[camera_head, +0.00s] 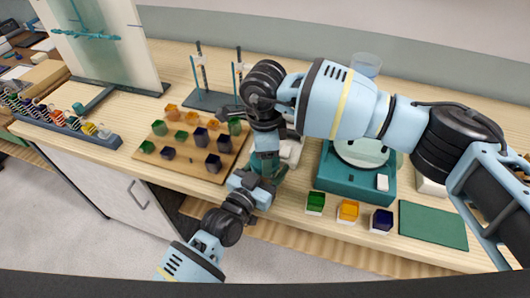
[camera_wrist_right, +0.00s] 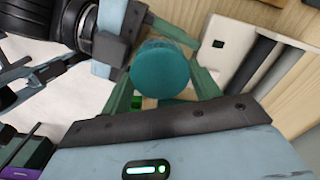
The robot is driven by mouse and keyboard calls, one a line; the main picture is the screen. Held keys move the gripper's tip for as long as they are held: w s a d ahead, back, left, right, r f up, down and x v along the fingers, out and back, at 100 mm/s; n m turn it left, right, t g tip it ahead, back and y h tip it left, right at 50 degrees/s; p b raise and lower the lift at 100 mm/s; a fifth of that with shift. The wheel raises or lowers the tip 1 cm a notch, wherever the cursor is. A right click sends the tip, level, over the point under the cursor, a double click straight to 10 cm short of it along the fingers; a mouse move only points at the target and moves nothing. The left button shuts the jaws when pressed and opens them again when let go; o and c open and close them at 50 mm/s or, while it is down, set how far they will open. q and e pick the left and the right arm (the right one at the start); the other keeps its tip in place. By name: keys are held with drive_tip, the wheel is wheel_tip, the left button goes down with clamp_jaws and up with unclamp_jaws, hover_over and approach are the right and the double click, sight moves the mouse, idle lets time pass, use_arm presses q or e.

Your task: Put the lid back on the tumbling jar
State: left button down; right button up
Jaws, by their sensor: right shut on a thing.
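A round teal lid (camera_wrist_right: 160,72) sits between the fingers of my right gripper (camera_wrist_right: 163,85), which is shut on it. In the head view my right gripper (camera_head: 267,166) points down at the front edge of the bench and its fingers are partly hidden. My left gripper (camera_head: 252,188) comes up from below and is close beside it. Part of my left gripper (camera_wrist_right: 118,40) also shows at the upper left of the right wrist view. Its fingertips are hidden, so I cannot tell if it is open. I cannot clearly make out the jar; the lid and grippers cover that spot.
A wooden board (camera_head: 205,167) with several coloured cubes lies to the left, with a rack (camera_head: 65,125) beyond it. A teal device (camera_head: 340,178) stands to the right, with small coloured boxes (camera_head: 348,211) before it and a green mat (camera_head: 432,225) beside them. Rod stands (camera_head: 212,100) are behind.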

drive_tip(key=shift+m, duration=0.7)
drive_tip(key=o, duration=1.1)
drive_tip(key=shift+r, duration=0.1)
drive_tip(key=shift+r, duration=2.2)
drive_tip(key=shift+c, duration=0.3)
drive_tip(key=n, duration=0.1)
drive_tip(key=r+n, duration=0.1)
drive_tip(key=n, duration=0.2)
drive_tip(key=shift+r+n, duration=0.35)
drive_tip(key=shift+n, duration=0.05)
drive_tip(key=n, duration=0.1)
drive_tip(key=r+n, duration=0.1)
drive_tip(key=n, duration=0.3)
drive_tip(key=shift+r, duration=0.4)
